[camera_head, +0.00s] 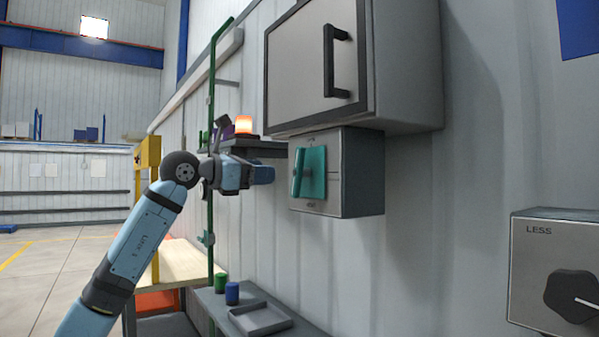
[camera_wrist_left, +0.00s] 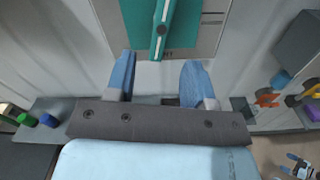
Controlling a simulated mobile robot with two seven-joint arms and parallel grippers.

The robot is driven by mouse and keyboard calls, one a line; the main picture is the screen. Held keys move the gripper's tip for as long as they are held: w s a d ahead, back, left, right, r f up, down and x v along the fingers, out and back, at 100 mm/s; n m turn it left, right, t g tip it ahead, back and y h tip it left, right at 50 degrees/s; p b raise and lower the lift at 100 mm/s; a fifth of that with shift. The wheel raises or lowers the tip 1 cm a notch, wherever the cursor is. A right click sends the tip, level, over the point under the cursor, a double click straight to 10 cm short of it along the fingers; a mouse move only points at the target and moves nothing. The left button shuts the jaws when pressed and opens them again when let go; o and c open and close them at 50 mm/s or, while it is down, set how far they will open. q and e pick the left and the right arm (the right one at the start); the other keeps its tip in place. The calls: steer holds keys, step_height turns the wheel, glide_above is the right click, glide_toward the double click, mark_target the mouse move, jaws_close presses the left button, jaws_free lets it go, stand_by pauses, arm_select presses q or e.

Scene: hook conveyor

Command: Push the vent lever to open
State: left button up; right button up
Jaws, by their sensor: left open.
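The vent lever (camera_head: 297,172) is a teal bar on a teal plate (camera_head: 316,172), on the front of a grey wall box (camera_head: 348,172). In the left wrist view the lever (camera_wrist_left: 161,28) runs nearly upright over its plate (camera_wrist_left: 185,32), beyond the fingertips. My left gripper (camera_head: 268,174) is left of the box, pointing at the lever. In the wrist view my left gripper (camera_wrist_left: 158,72) has its blue fingers apart, with nothing between them. It appears short of the lever. My right gripper is out of view.
A large cabinet (camera_head: 312,60) with a black handle hangs above the box. An orange lamp (camera_head: 243,125) stands behind my gripper. A lower shelf holds a green can (camera_head: 220,282), a blue can (camera_head: 232,293) and a grey tray (camera_head: 262,317). A black knob (camera_head: 572,296) is at right.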

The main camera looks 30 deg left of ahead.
mark_target(295, 172)
arm_select(q)
steer(key=p+x, duration=0.1)
steer(key=x, duration=0.9)
steer(key=shift+d, duration=0.15)
steer(key=shift+c, duration=0.2)
